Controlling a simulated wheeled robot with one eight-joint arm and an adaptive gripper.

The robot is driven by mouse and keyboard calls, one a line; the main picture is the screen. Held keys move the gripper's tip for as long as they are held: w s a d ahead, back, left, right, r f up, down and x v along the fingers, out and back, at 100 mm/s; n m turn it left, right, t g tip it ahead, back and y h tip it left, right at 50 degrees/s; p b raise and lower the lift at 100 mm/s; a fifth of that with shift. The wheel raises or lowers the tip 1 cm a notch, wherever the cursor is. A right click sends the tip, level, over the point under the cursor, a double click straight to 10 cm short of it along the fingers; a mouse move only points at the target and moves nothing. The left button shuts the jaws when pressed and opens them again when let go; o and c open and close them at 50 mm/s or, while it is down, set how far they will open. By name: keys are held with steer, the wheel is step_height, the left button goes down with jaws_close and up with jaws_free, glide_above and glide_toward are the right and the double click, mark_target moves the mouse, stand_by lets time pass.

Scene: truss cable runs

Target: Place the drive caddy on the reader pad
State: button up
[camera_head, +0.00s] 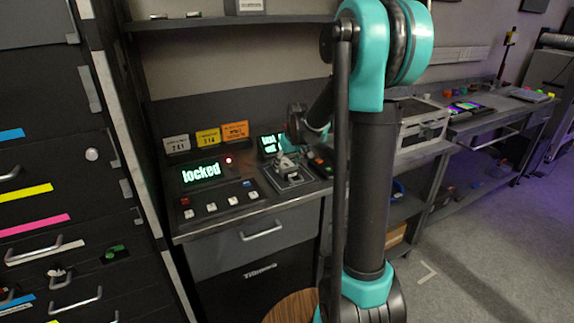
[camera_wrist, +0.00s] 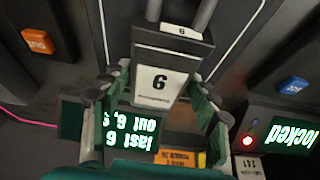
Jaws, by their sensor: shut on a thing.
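The drive caddy is a dark block with a white label marked 6 (camera_wrist: 160,82) and two grey bars at the top of the wrist view. My gripper (camera_wrist: 157,103) is shut on it, one finger on each side of the label. In the head view my gripper (camera_head: 287,153) is over the reader pad (camera_head: 292,184), a dark square plate with a pale outline on the console. The caddy appears there as a small pale-grey shape, partly hidden by my gripper. I cannot tell whether its underside touches the pad. Part of the pad's pale outline shows around the caddy in the wrist view.
Left of the pad, a green display reads "locked" (camera_head: 201,173) beside a lit red lamp (camera_head: 229,160). A second green display (camera_head: 271,145) stands behind the pad. Console buttons (camera_head: 211,207) are at the front left. Grey, yellow and orange tags (camera_head: 235,131) stand behind.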

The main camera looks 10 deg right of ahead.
mark_target(293, 171)
steer(key=o, duration=1.4)
steer(key=shift+f, duration=0.1)
steer(key=shift+o, duration=0.2)
steer(key=s+v, duration=0.1)
steer(key=v, duration=1.1)
steer(key=s+d+f+m, duration=0.1)
steer(key=s+f, duration=0.8)
steer(key=s, duration=0.4)
steer(key=s+d+f+m+h, duration=0.1)
steer(key=s+d+f+m, duration=0.1)
steer(key=s+f, duration=0.6)
steer(key=s, duration=0.5)
steer(key=shift+f+m, duration=0.3)
steer(key=shift+f, duration=0.05)
